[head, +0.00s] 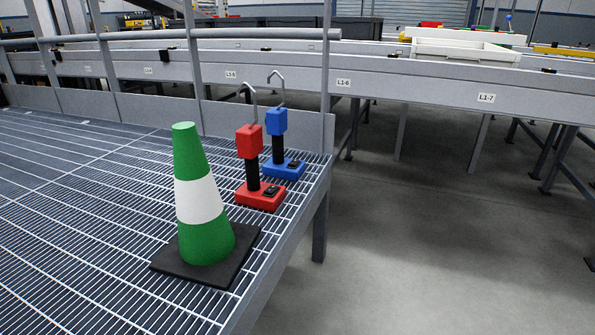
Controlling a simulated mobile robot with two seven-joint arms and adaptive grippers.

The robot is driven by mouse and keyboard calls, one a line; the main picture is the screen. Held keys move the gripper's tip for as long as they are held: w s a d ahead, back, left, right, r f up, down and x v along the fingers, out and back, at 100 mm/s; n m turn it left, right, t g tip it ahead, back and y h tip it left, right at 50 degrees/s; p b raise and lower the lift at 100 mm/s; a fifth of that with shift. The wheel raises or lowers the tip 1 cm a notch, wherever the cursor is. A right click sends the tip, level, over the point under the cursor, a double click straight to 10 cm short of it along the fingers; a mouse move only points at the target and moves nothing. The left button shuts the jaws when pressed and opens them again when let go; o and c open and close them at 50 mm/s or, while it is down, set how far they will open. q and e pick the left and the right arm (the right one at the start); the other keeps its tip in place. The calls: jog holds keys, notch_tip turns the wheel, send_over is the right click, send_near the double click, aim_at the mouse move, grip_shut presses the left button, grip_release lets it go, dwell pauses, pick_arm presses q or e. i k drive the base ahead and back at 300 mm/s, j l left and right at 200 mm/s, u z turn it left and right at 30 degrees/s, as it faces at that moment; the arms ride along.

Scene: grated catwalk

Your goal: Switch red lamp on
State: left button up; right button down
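A red lamp (249,144) stands upright on the grated catwalk (95,175) near its right edge. It has a red square base (257,201), a black stem, a red head and a grey hook on top. A black switch (271,191) sits on the base. The head looks unlit, though I cannot be sure. A similar blue lamp (277,123) stands just behind it and to the right. Neither of my grippers is in view.
A green and white cone (199,200) on a black base stands in front and to the left of the red lamp. Grey railing (196,65) runs behind the lamps. The catwalk drops off to the floor (400,240) at right. A conveyor (420,75) lies beyond.

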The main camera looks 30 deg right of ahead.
aim_at(273, 188)
jog(key=i+l, duration=0.1)
jog(key=l, duration=0.3)
jog(key=i+l, duration=0.15)
jog(key=l, duration=0.3)
jog(key=i+l, duration=0.1)
jog(key=l, duration=0.3)
jog(key=i+l, duration=0.1)
jog(key=l, duration=0.3)
